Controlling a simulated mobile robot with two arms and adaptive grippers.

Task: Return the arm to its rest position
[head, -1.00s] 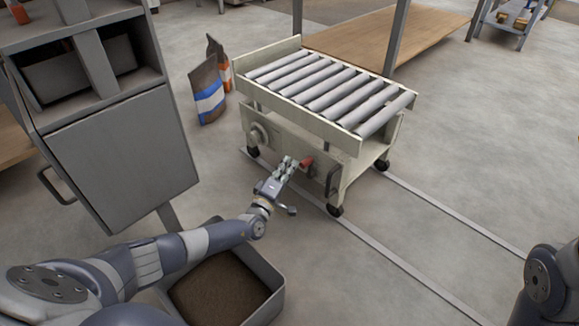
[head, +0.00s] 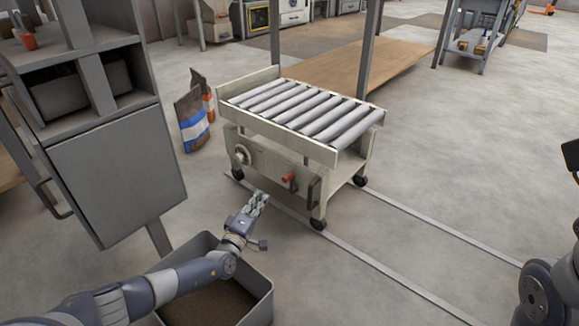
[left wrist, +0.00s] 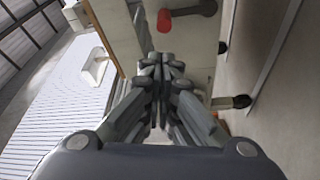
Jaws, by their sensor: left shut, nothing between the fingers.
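My left arm comes in from the left in the head view. Its gripper (head: 258,203) is shut and empty, in the air in front of the roller cart (head: 300,125). The left wrist view shows the closed fingertips (left wrist: 163,62) meeting, with nothing between them. A red knob (head: 289,177) on the cart's front lies beyond the fingers, apart from them; it also shows in the left wrist view (left wrist: 178,20). Part of my right arm shows at the right edge of the head view, but its gripper is out of frame.
A grey bin (head: 262,288) with brown contents stands below my left forearm. A grey cabinet (head: 115,175) stands at the left. Floor rails (head: 400,213) run from the cart toward the right. The floor at the right is clear.

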